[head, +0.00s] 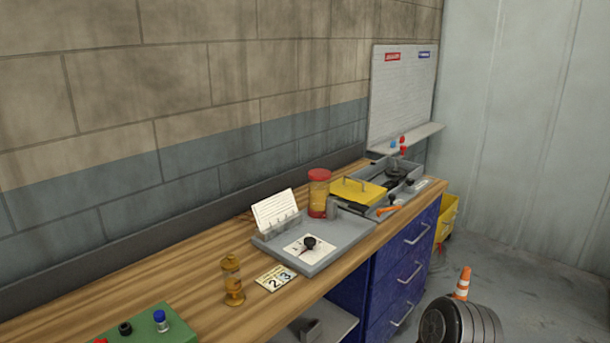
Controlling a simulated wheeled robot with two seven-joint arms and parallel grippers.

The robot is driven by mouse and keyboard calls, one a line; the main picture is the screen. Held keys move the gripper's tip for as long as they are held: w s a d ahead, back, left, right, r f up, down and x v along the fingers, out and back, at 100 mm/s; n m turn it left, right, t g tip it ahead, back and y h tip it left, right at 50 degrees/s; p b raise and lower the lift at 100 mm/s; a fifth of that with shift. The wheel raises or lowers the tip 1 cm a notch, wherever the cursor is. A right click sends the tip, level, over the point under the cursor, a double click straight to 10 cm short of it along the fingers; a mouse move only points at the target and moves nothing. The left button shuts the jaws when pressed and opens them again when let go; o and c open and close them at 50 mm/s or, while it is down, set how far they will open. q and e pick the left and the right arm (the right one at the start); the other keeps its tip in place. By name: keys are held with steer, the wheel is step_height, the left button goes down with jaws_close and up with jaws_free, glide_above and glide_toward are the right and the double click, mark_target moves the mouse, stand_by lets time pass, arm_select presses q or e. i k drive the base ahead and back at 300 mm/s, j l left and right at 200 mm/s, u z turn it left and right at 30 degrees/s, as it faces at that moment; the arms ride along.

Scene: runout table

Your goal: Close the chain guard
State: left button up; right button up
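What looks like the chain guard, a yellow cover (352,193) with a handle on top, sits at the left part of a low grey unit (409,189) toward the far end of the bench. To its right the unit's top is uncovered and dark parts show inside. An orange-handled item (388,209) lies at the unit's front side. I cannot tell the cover's exact seating from here. Neither of my grippers is in view.
On the wooden bench (190,290) stand a grey tray (335,252) with cards, a red-lidded jar (319,195), an amber bottle (232,282), a number card (276,278) and a green box (165,332). A whiteboard (403,100) hangs behind. An orange cone (462,283) stands on the floor.

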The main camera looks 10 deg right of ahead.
mark_target(349, 188)
steer(key=i+l+u, duration=0.1)
steer(key=u, duration=0.3)
steer(key=l+u, duration=0.9)
steer(key=l, duration=1.75)
steer(key=k, duration=0.05)
